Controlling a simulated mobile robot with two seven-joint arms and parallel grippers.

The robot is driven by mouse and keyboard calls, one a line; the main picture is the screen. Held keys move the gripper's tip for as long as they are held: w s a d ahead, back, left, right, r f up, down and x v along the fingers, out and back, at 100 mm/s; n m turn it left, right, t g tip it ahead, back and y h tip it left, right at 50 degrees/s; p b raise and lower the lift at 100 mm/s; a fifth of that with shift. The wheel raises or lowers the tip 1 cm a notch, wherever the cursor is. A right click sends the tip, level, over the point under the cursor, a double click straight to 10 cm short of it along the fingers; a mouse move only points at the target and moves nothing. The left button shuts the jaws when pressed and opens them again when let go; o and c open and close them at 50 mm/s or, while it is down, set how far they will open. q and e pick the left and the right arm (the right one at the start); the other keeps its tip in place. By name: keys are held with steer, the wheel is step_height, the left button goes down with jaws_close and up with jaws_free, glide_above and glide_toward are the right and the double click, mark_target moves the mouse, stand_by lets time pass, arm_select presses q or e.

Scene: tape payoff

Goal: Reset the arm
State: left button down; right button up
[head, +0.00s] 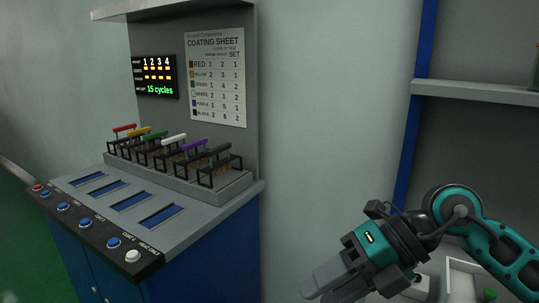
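My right arm comes in from the right edge, teal and dark grey, bent with its wrist low. Its gripper (318,284) points down and to the left at the bottom of the head view, in front of the grey wall and to the right of the cabinet. I see grey fingers from the side, with no object visible at them. I cannot tell whether they are apart or together. My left arm and gripper are not in view.
A blue coating cabinet (205,262) stands at the left, with coloured-handled racks (170,158), slots and a front button panel (95,236). A display (154,77) reads 15 cycles beside a coating sheet (215,78). At right are a shelf (480,92) and a white tray (462,282).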

steer(key=a+r+m+t+y+p, duration=0.3)
steer(key=a+r+m+t+y, duration=0.25)
steer(key=y, duration=0.55)
steer(key=w+d+f+m+t+h+p, duration=0.1)
steer(key=d+f+m+t+h+p, duration=0.1)
steer(key=d+f+m+t+h, duration=0.8)
steer(key=w+d+f+m+t+h+p, duration=0.15)
steer(key=f+m+h, duration=0.45)
steer(key=m, duration=1)
arm_select(q)
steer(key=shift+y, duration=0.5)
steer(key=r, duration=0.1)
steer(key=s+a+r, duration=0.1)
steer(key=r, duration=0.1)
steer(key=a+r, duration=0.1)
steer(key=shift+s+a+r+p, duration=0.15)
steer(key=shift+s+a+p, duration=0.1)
steer(key=shift+p, duration=0.1)
arm_select(e)
steer(key=s+d+f+m+g+h, duration=0.3)
steer(key=s+f+m+g, duration=0.1)
steer(key=s+f, duration=0.6)
step_height(320, 180, down, 2)
steer(key=shift+s+f+g, duration=0.25)
steer(key=shift+s+g, duration=0.05)
steer(key=shift+g, duration=0.6)
